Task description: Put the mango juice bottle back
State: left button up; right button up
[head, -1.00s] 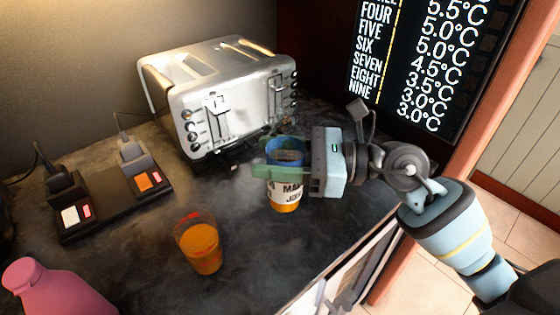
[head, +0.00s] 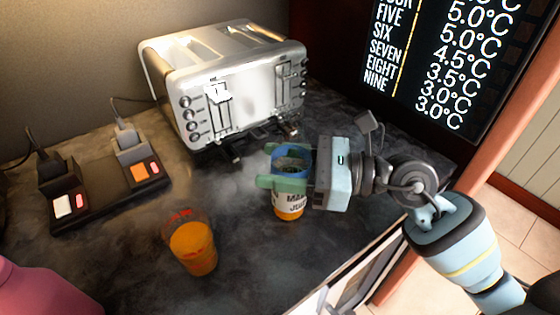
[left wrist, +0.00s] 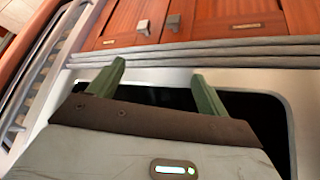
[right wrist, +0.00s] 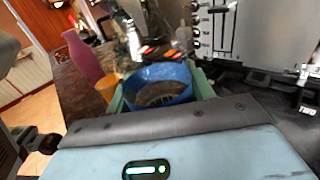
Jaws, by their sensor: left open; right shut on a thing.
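The mango juice bottle (head: 288,205) has a blue top rim, a white label with dark letters and orange juice low down. It stands upright on or just above the dark counter, in front of the toaster; I cannot tell whether it touches. My right gripper (head: 283,183) is shut on it from the right, with green fingers on both sides. In the right wrist view the bottle's blue rim (right wrist: 158,85) sits between the fingers. My left gripper (left wrist: 160,85) is open and empty, seen only in the left wrist view, before a white-framed dark opening.
A metal toaster (head: 228,90) stands behind the bottle. A glass of orange juice (head: 192,245) stands to its left, and a pink bottle (head: 40,290) is at the lower left. A power strip (head: 108,192) lies at the left. Bare counter (head: 235,205) lies between glass and bottle.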

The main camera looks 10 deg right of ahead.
jog(key=o, duration=1.2)
jog(key=shift+r, duration=0.1)
jog(key=b+v, duration=0.3)
jog(key=v, duration=0.9)
